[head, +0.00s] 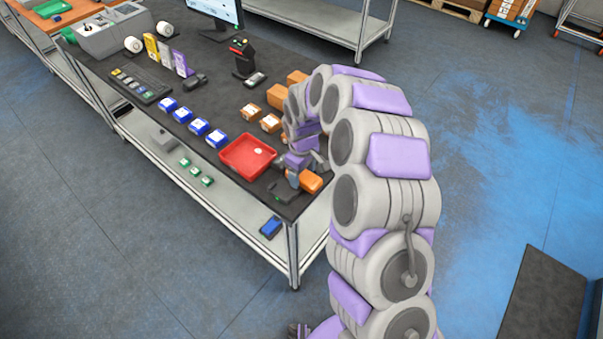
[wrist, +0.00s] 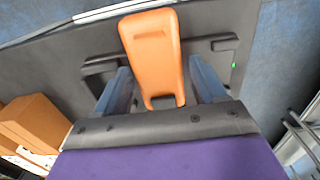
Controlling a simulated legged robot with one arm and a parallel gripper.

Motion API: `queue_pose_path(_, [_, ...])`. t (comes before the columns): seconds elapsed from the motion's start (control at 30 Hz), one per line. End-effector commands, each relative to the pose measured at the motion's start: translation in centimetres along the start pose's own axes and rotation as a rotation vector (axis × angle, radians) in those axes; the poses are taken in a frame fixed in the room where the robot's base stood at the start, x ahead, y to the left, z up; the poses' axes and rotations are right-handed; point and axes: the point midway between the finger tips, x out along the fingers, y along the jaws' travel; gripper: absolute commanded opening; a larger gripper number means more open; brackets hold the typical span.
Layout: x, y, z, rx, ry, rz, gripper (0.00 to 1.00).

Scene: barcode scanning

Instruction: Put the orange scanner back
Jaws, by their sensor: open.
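The orange scanner (head: 311,182) is at the near right corner of the table, beside my gripper (head: 301,177). In the wrist view the scanner (wrist: 152,45) lies lengthwise between the two fingers of my gripper (wrist: 158,66). The fingers are open, with a gap to the scanner on each side. A flat dark holder (wrist: 218,62) with a small green light shows behind the scanner; in the head view a dark holder (head: 283,191) lies beside it. I cannot tell whether the scanner rests fully in the holder.
A red tray (head: 232,163) stands left of my gripper. Blue and white boxes (head: 199,126) line the table's near edge, and brown boxes (head: 270,123) stand behind the tray. A monitor (head: 215,10) is at the back. The table's edge is close by the scanner.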

Motion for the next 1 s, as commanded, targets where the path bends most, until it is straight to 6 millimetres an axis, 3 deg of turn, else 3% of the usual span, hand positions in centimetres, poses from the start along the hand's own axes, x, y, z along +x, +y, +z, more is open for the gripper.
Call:
queue_pose_path(0.5, [-9.6, 0.1, -0.1, 0.001, 0.003, 0.003, 0.70])
queue_pose_path(0.63, [-10.9, 0.0, -0.2, 0.001, 0.003, 0.002, 0.70])
queue_pose_path(0.87, [-11.3, -0.1, 0.0, 0.003, 0.002, 0.000, 0.70])
queue_pose_path(1.0, [-12.9, -0.8, 1.5, 0.031, 0.005, -0.009, 0.70])
